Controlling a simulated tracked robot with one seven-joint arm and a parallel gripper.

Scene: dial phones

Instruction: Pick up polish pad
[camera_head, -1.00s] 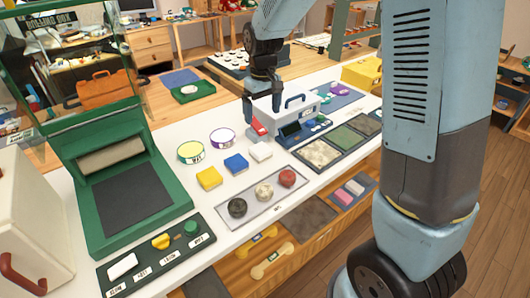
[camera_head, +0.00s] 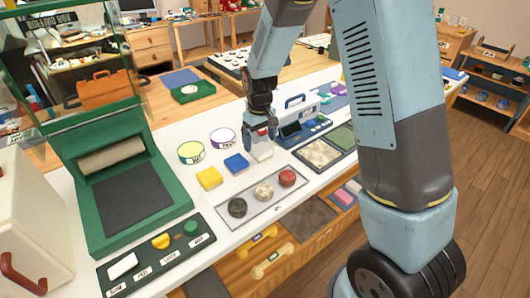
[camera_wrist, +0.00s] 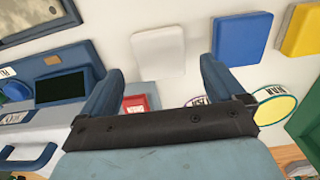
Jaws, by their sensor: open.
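Three small square pads lie on the white counter: a white pad (camera_head: 261,154), a blue pad (camera_head: 236,164) and a yellow pad (camera_head: 209,178). No readable label shows which is the polish pad. My gripper (camera_head: 257,142) is open and empty, just above the white pad and partly hiding it in the head view. In the wrist view, the white pad (camera_wrist: 158,50) lies just beyond the gap between the open fingertips (camera_wrist: 158,72). The blue pad (camera_wrist: 242,38) and the yellow pad (camera_wrist: 302,32) lie further right there.
A grey tray (camera_head: 262,200) with three round pieces lies in front. A blue device (camera_head: 305,130) and a red labelled item (camera_wrist: 135,103) are close to my gripper.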

